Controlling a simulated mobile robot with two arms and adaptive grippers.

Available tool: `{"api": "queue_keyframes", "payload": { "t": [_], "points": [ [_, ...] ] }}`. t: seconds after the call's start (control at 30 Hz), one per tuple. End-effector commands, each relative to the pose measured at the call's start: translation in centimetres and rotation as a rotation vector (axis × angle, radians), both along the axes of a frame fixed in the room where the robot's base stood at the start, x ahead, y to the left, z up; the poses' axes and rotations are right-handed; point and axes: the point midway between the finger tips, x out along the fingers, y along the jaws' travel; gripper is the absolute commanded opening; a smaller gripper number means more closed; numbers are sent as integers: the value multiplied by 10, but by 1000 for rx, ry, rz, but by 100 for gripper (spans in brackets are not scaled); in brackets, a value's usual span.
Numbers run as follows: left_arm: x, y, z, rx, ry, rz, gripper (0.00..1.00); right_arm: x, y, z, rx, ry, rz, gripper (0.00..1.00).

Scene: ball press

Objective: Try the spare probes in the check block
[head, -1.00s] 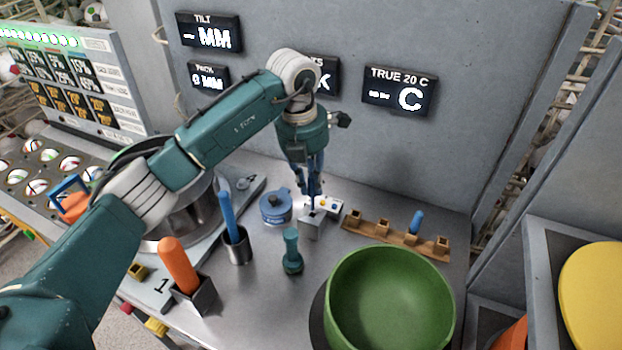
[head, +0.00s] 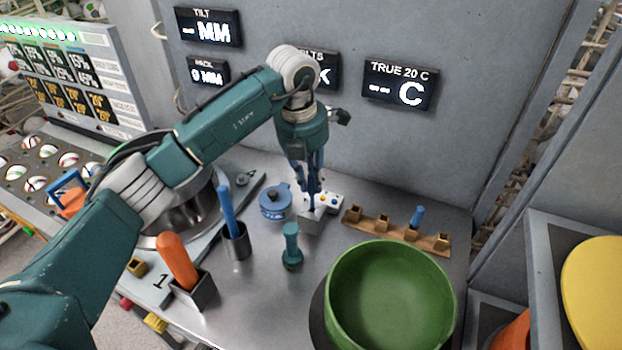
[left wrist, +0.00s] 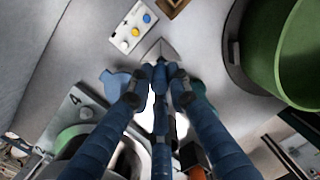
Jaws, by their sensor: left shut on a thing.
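My left gripper (head: 313,192) is shut on a slim probe, mostly hidden by the fingers. It points down at the small grey check block (head: 311,222), with the fingertips close above the block's top. Whether the probe's tip is inside the block I cannot tell. In the left wrist view the fingers (left wrist: 160,76) close together just over the block (left wrist: 157,50). My right gripper is not in view.
A white button panel (head: 329,199) sits right behind the block. A blue lidded pot (head: 274,205) is to its left, a teal tool (head: 291,248) in front. The large green bowl (head: 390,295) fills the front right. A metal cup (head: 237,243) holds a blue-handled tool.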

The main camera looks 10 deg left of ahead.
Motion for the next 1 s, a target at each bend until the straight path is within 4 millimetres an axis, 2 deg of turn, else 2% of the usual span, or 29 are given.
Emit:
{"api": "queue_keyframes", "payload": {
  "t": [0.57,1.0],
  "points": [
    [0,0,0,1,0,0,0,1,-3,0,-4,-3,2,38],
    [0,0,-15,0,-1,0,0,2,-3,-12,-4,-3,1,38]
  ]
}}
